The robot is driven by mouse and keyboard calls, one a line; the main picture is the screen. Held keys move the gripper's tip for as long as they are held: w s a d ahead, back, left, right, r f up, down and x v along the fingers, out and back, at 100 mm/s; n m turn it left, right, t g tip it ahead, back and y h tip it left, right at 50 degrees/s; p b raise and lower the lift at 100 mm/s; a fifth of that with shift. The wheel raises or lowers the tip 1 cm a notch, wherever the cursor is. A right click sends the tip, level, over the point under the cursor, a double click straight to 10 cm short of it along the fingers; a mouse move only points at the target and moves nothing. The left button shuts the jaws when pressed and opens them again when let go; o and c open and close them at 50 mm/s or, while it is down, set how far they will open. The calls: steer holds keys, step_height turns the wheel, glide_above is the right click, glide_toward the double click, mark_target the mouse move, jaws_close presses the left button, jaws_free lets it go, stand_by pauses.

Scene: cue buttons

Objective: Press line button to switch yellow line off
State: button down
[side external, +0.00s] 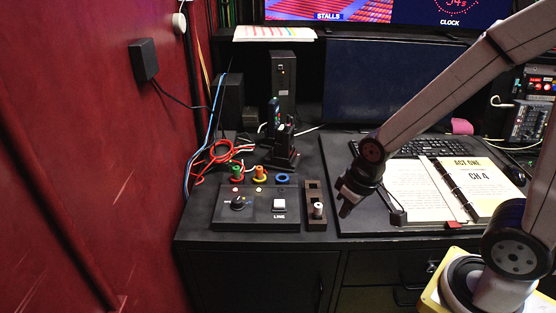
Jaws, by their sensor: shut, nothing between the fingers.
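The black cue panel (229,215) lies on the desk left of centre in the side external view. The white square line button (279,204) is on its right half, above the label LINE. My gripper (346,208) is shut and empty. It hangs above the desk to the right of the panel, apart from the button, pointing down.
A narrow module with a white-topped lever (317,210) stands between the panel and my gripper. Green (237,173) and orange (260,173) connectors and red cables (216,154) lie behind the panel. An open script binder (459,192) and a keyboard (430,148) are to the right.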

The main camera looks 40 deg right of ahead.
steer(key=shift+w, duration=0.1)
stand_by(0.8)
step_height(320, 180, up, 4)
steer(key=r+n+t, duration=0.1)
steer(key=n+t, duration=0.6)
steer(key=n, duration=0.1)
glide_above(282, 204)
steer(key=shift+d+f, duration=0.1)
steer(key=shift+f, duration=0.15)
steer(key=shift+f, duration=0.15)
steer(key=shift+f, duration=4.25)
